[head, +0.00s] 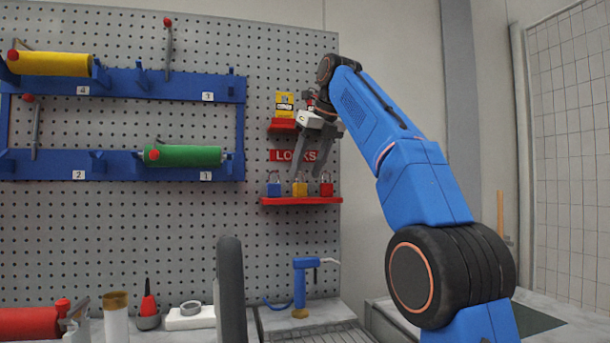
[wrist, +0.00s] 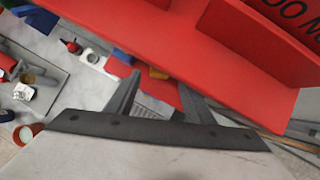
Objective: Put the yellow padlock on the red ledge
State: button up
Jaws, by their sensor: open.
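The yellow padlock (head: 300,189) stands upright on the lower red ledge (head: 276,201) in the head view, between a blue padlock (head: 273,190) and a red padlock (head: 326,190). My gripper (head: 308,174) points down, open and empty, its fingertips near the yellow padlock's shackle in the picture. I cannot tell its depth from the padlock. In the wrist view the gripper (wrist: 156,102) is open, with a small yellow patch (wrist: 158,73) just beyond and between its fingers, likely the yellow padlock, partly hidden by a large red surface (wrist: 180,45).
A small upper red ledge (head: 283,126) holds a yellow box (head: 285,103). A red LOCKS sign (head: 293,155) is on the pegboard behind my gripper. Blue racks (head: 120,166) hold rollers at left. A blue device (head: 300,285) stands on the bench below.

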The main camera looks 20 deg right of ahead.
jog(key=shift+s+d+r, duration=0.1)
jog(key=shift+s+r, duration=0.05)
jog(key=shift+r, duration=0.2)
jog(key=shift+s+d+r, duration=0.1)
jog(key=shift+s+d, duration=0.05)
jog(key=shift+s, duration=0.3)
jog(key=s+d, duration=0.4)
jog(key=s, duration=0.6)
jog(key=shift+s, duration=0.3)
